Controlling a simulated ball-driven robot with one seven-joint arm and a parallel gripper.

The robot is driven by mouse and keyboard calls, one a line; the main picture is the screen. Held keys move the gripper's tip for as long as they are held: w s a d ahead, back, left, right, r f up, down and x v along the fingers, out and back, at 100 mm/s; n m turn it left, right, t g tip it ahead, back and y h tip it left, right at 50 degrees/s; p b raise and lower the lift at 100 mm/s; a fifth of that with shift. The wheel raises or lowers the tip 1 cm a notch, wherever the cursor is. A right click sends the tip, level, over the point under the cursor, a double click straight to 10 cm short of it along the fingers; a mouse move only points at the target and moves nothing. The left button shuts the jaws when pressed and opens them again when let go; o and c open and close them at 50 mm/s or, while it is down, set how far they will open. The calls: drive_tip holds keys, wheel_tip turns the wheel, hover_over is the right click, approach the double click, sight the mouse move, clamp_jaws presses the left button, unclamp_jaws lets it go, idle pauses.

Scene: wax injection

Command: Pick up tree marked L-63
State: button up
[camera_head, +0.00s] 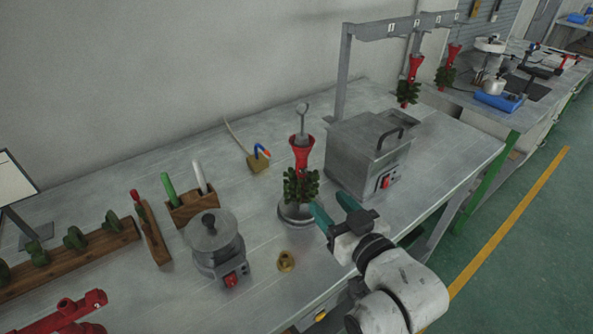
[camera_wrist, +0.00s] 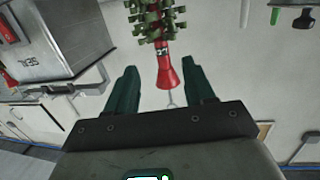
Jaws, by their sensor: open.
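A wax tree (camera_head: 301,153) with a red cone and dark green pieces stands upright on a round grey metal base (camera_head: 295,213) on the bench. A metal rod with a ring rises from its cone. In the wrist view the tree (camera_wrist: 168,72) appears inverted, its red cone framed between my fingers. A small pale mark shows on the cone, too small to read surely. My gripper (camera_head: 334,208) has green fingers, open and empty, to the right of the tree's lower part and apart from it. The open fingers also show in the wrist view (camera_wrist: 159,76).
A grey metal box machine (camera_head: 357,155) stands close to the right of the tree. Two more red-and-green trees (camera_head: 409,82) (camera_head: 446,70) hang on a numbered rack behind. A round pot (camera_head: 212,240), a brass piece (camera_head: 286,261) and wooden tool holders (camera_head: 192,208) lie left and in front.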

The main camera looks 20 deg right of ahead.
sight(304, 163)
drive_tip(key=shift+t, duration=0.6)
drive_tip(key=w+r, duration=0.1)
drive_tip(key=w, duration=0.3)
drive_tip(key=w+a+r, duration=0.1)
drive_tip(key=w, duration=0.1)
drive_tip(key=shift+w+a+r+p, duration=0.1)
drive_tip(key=shift+w+r+p, duration=0.2)
drive_tip(key=shift+w, duration=0.05)
drive_tip(key=shift+w+a+f+p, duration=0.1)
drive_tip(key=shift+w+p, duration=0.15)
drive_tip(key=shift+w, duration=1.2)
drive_tip(key=shift+w+a+p, duration=0.1)
drive_tip(key=shift+w+p, duration=0.15)
drive_tip(key=shift+w, duration=1.2)
clamp_jaws()
